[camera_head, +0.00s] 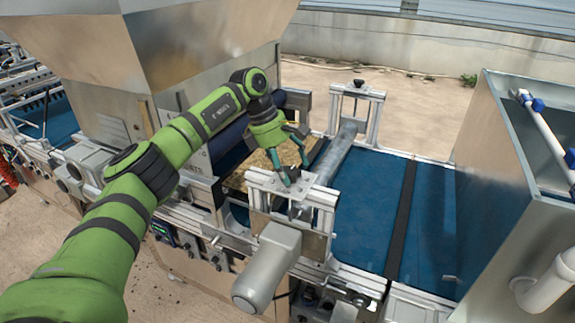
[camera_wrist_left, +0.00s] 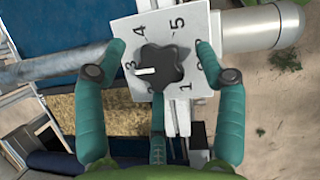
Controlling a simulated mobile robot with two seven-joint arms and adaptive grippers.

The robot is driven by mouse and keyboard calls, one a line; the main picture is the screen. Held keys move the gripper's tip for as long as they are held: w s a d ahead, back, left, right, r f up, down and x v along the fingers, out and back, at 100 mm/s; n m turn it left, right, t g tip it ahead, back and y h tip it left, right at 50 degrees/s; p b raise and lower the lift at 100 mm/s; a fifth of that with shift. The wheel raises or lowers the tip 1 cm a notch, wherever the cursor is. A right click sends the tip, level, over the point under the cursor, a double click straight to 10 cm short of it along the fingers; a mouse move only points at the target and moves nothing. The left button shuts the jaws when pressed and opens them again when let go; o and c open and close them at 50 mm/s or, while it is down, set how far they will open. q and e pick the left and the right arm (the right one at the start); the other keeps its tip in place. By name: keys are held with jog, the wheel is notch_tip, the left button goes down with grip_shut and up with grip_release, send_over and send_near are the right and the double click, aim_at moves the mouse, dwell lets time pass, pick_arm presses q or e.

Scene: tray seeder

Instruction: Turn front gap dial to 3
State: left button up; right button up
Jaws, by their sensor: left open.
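The front gap dial is a dark, lobed knob (camera_wrist_left: 163,70) on a pale number plate (camera_wrist_left: 206,22) in the left wrist view. The knob's white pointer points left, at or very near the 3. The 1, 4 and 5 also show; other marks are partly covered. My left gripper (camera_wrist_left: 160,48) is open, with one finger on each side of the knob and a visible gap to it. In the head view my left gripper (camera_head: 296,172) reaches down over the near roller bracket (camera_head: 318,198); the knob is too small to read there.
A grey motor housing (camera_head: 268,268) sticks out below the bracket. A metal roller (camera_head: 337,152) runs from it across the blue belt (camera_head: 370,195). A metal hopper (camera_head: 165,45) stands behind my arm, and a large metal bin (camera_head: 510,170) stands at right.

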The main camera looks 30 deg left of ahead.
pick_arm(q)
jog(key=v, duration=1.2)
jog(key=shift+d, duration=0.1)
